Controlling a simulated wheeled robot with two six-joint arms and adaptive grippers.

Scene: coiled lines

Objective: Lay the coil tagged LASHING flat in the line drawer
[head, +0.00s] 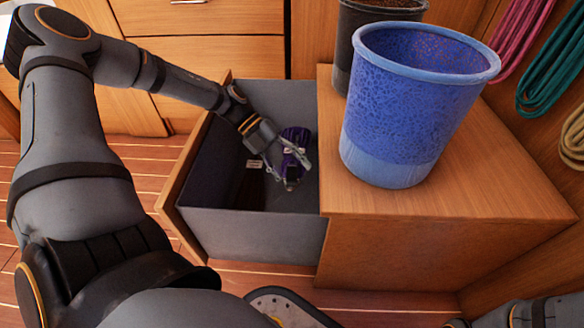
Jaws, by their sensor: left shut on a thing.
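The line drawer (250,228) is pulled open, with grey inner walls and a wooden front. My left gripper (290,170) reaches down into it and is shut on a purple coil (295,138), near the right part of the drawer. The fingers hide part of the coil, and I cannot tell whether it touches the floor. A small white tag shows by the fingers; its lettering is too small to read. A dark reddish coil (249,190) with a pale tag lies in shadow in the drawer, left of the purple one. My right gripper is out of view.
A blue bucket (408,110) stands on the wooden cabinet top (450,200) right of the drawer, with a dark pot (344,45) behind it. Pink (520,35) and green (555,75) coils hang on the right wall. Closed drawers (215,60) stand behind.

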